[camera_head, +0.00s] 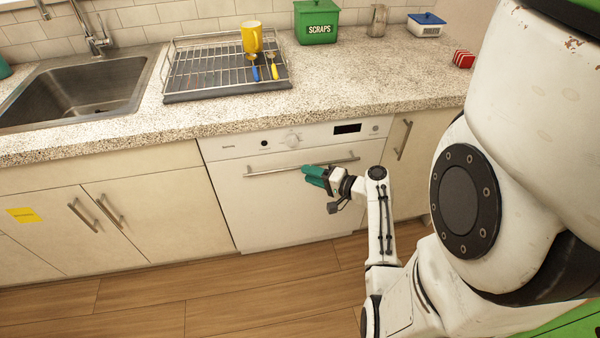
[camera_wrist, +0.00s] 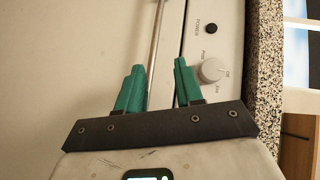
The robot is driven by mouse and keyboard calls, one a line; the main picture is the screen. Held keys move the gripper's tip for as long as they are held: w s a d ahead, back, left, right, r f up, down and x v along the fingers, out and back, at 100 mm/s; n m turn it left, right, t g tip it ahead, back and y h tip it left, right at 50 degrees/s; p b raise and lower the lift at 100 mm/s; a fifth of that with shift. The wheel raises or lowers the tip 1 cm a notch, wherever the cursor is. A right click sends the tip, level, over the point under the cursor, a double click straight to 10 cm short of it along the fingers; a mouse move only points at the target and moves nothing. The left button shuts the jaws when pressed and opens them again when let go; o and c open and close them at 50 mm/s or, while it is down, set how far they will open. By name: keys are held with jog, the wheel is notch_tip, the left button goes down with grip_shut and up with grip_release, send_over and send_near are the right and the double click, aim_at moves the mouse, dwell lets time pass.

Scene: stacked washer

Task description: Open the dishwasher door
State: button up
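The white dishwasher (camera_head: 290,205) is built in under the counter, and its door is shut. A long metal bar handle (camera_head: 272,171) runs across the top of the door. My gripper (camera_head: 313,174) has teal fingers and is at the middle of the handle. In the wrist view my gripper (camera_wrist: 160,85) is open, with a clear gap between its fingers. The handle bar (camera_wrist: 156,40) runs up the picture from between the fingers, nearer the left one. I cannot tell whether a finger touches it.
The control panel (camera_head: 300,138) with a knob (camera_head: 292,140) lies just above the handle. Cabinets with handles (camera_head: 403,140) flank the dishwasher. A dish rack (camera_head: 205,70) with a yellow mug (camera_head: 251,37) stands on the counter. The wooden floor (camera_head: 200,300) in front is clear.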

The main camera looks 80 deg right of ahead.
aim_at(300, 167)
jog(key=s+d+f+m, duration=0.1)
jog(key=s+m, duration=0.3)
jog(key=s, duration=0.1)
jog(key=shift+t, duration=0.3)
jog(key=x, duration=1)
jog(key=shift+w+d+f, duration=0.15)
jog(key=shift+w+d, duration=0.05)
jog(key=shift+w, duration=0.05)
jog(key=shift+c, duration=0.4)
grip_shut()
